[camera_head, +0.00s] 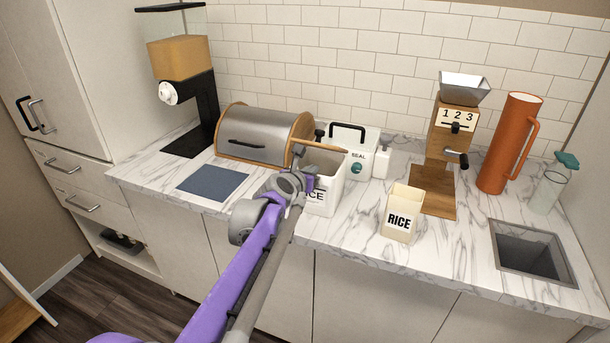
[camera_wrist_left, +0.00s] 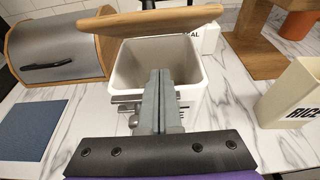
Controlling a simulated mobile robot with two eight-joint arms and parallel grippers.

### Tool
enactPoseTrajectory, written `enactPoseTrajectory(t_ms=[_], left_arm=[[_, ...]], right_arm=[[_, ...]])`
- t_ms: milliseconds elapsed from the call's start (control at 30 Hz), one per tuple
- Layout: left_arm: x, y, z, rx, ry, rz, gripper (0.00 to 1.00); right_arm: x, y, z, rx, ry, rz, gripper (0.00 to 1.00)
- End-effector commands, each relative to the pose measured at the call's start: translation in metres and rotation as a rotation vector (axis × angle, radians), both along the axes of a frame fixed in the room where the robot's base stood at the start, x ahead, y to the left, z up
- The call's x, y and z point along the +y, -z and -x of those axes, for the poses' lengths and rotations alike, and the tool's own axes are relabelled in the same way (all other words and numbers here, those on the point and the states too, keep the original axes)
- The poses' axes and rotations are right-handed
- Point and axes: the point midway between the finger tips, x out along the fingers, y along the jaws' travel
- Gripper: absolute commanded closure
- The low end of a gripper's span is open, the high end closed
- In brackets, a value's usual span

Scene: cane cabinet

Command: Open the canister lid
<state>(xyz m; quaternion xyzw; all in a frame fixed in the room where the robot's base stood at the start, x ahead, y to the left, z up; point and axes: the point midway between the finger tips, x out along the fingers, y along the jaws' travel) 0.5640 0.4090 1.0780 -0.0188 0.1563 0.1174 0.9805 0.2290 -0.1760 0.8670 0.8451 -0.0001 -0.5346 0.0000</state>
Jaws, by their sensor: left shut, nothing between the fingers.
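The white canister (camera_head: 325,197) stands on the marble counter, its RICE label partly hidden by my left gripper. Its wooden lid (camera_head: 318,147) is raised and tilted up at the back of the opening. In the left wrist view the lid (camera_wrist_left: 150,20) stands beyond the open mouth of the canister (camera_wrist_left: 190,60), and the inside shows. My left gripper (camera_head: 299,176) is at the front of the canister; its fingers (camera_wrist_left: 159,78) are shut together and empty, in front of the opening. I cannot tell whether they touch the rim. My right gripper is not in view.
A bread box (camera_head: 262,136) stands behind to the left, with a blue mat (camera_head: 212,181) before it. To the right are a small RICE container (camera_head: 402,214), a wooden grinder (camera_head: 440,150), an orange pitcher (camera_head: 508,145) and a sink (camera_head: 532,252).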

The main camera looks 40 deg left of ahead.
Motion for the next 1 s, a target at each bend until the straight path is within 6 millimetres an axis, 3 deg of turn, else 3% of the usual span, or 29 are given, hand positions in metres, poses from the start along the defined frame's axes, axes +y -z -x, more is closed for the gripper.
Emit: enactPoseTrajectory(t_ms=[33, 133, 333, 1000], left_arm=[[0.002, 0.004, -0.010, 0.000, 0.001, 0.000, 1.00], [0.003, -0.014, -0.017, -0.001, 0.001, 0.001, 1.00], [0.006, -0.029, -0.026, 0.000, 0.001, -0.001, 1.00], [0.014, -0.035, -0.027, 0.026, -0.001, 0.005, 1.00]], right_arm=[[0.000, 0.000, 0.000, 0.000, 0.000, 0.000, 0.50], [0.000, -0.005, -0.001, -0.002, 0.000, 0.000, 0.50], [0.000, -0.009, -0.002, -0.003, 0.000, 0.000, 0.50], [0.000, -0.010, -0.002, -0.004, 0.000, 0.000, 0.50]])
